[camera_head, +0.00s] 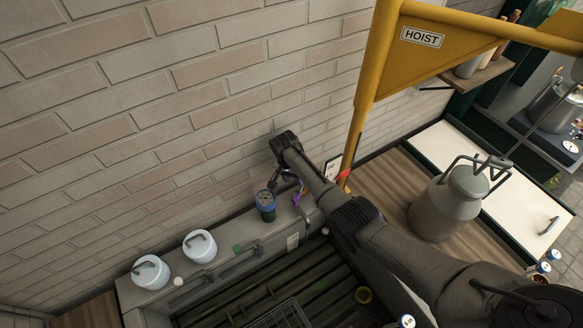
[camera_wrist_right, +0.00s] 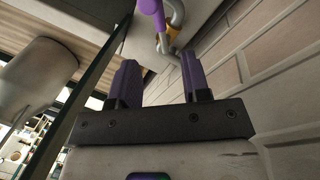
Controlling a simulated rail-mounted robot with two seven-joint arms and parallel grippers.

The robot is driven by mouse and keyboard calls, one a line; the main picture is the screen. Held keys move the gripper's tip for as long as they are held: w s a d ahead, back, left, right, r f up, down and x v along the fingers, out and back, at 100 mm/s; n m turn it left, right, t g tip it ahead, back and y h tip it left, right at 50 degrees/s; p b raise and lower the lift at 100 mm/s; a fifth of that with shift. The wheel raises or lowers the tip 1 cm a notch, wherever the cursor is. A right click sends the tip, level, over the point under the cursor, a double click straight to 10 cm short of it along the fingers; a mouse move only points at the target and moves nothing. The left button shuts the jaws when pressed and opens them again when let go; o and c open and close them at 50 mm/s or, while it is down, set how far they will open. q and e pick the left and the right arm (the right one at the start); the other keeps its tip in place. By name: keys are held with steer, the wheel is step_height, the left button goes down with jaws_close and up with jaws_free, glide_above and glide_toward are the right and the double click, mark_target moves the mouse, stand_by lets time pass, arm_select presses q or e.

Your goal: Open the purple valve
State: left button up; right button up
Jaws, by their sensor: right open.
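The purple valve (camera_head: 296,198) is small in the head view, at the right end of the grey ledge by the brick wall. Its purple handle also shows at the top edge of the right wrist view (camera_wrist_right: 151,10), next to a grey bent pipe. My right gripper (camera_head: 283,182) hangs beside the valve, close to the wall. In the right wrist view its two dark purple-grey fingers (camera_wrist_right: 160,82) stand apart with nothing between them. The handle lies beyond the fingertips, and I see no contact. The valve's lower part is hard to make out. My left gripper is out of view.
A blue-topped jar (camera_head: 266,206) stands on the ledge (camera_head: 215,272) left of my gripper. Two white lidded pots (camera_head: 200,246) stand farther left. The yellow hoist post (camera_head: 362,95) rises right of my wrist. A metal churn (camera_head: 445,203) stands on the right.

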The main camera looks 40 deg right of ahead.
steer(key=shift+w+a+r, duration=0.1)
steer(key=shift+w+r, duration=0.05)
steer(key=shift+r, duration=0.65)
steer(key=shift+w+a+r, duration=0.1)
steer(key=shift+w+r, duration=0.05)
steer(key=shift+r, duration=0.6)
steer(key=shift+w+a+r, duration=0.1)
steer(key=shift+w+r, duration=0.05)
steer(key=shift+r, duration=0.65)
